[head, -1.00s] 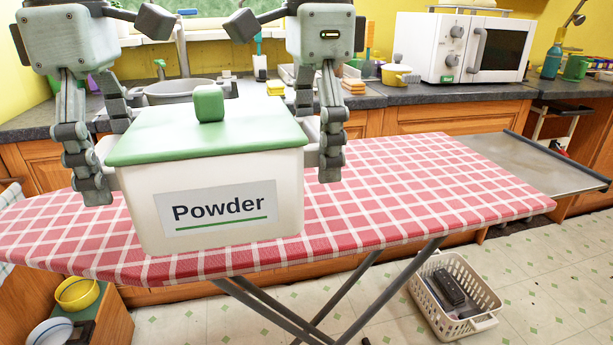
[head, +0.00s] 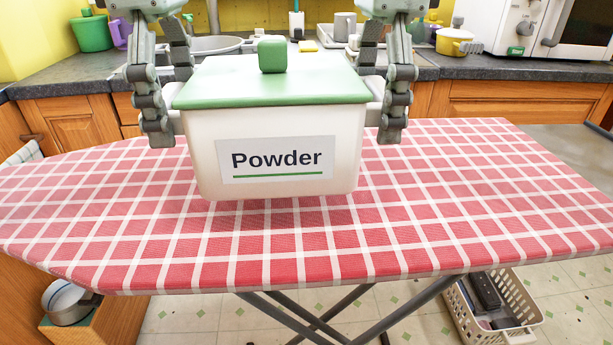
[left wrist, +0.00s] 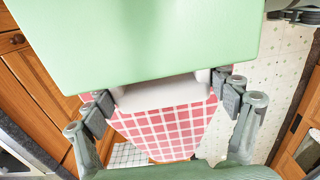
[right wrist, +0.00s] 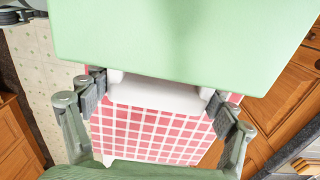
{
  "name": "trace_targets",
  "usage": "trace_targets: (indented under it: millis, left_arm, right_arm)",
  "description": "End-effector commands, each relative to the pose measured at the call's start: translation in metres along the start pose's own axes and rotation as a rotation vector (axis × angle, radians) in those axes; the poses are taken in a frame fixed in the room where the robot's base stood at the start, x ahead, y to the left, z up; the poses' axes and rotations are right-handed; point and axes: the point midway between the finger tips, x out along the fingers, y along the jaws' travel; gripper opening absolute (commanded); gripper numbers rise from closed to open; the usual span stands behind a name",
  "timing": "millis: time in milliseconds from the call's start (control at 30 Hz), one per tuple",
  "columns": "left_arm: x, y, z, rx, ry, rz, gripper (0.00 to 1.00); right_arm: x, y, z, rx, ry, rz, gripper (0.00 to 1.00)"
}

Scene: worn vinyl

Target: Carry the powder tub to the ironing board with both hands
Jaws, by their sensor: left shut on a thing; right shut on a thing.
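The powder tub (head: 275,160) is a white box with a green lid, a green knob and a "Powder" label. It is level, over the middle of the ironing board (head: 450,210), which has a red checked cover. I cannot tell for sure whether its base touches the cover. My left gripper (head: 165,125) is shut on the tub's left side handle. My right gripper (head: 390,120) is shut on the right side handle. In the left wrist view the white handle (left wrist: 165,93) lies between my fingers, and the right wrist view shows the other handle (right wrist: 160,95) likewise.
The board's cover is bare around the tub. Behind it runs a dark counter with a sink (head: 215,45), a yellow pot (head: 453,40) and a microwave (head: 530,30). A white basket (head: 490,310) stands on the floor at lower right.

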Motion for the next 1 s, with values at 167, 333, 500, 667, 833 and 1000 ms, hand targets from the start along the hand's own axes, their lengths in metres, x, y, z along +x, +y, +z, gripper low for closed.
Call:
trace_targets:
  millis: [167, 333, 500, 667, 833, 1000]
  left_arm:
    - [-0.003, 0.000, 0.000, 0.000, -0.001, 0.002, 0.25]
    - [-0.003, 0.000, 0.000, 0.000, -0.001, 0.002, 0.25]
    - [-0.003, 0.000, 0.000, 0.000, -0.001, 0.002, 0.25]
    - [0.000, 0.000, 0.000, 0.000, -0.001, 0.002, 0.25]
    - [0.006, 0.000, 0.000, 0.000, -0.001, 0.002, 0.25]
    - [0.017, 0.000, 0.000, 0.000, -0.001, 0.002, 0.25]
  right_arm:
    - [-0.003, 0.000, 0.000, 0.000, -0.001, -0.003, 0.25]
    - [-0.003, 0.000, 0.000, 0.000, -0.001, -0.003, 0.25]
    - [-0.003, 0.000, 0.000, 0.000, -0.001, -0.003, 0.25]
    - [0.000, 0.000, 0.000, 0.000, -0.001, -0.002, 0.25]
    - [0.006, 0.000, 0.000, 0.000, -0.001, -0.002, 0.25]
    - [0.017, 0.000, 0.000, 0.000, -0.001, -0.002, 0.25]
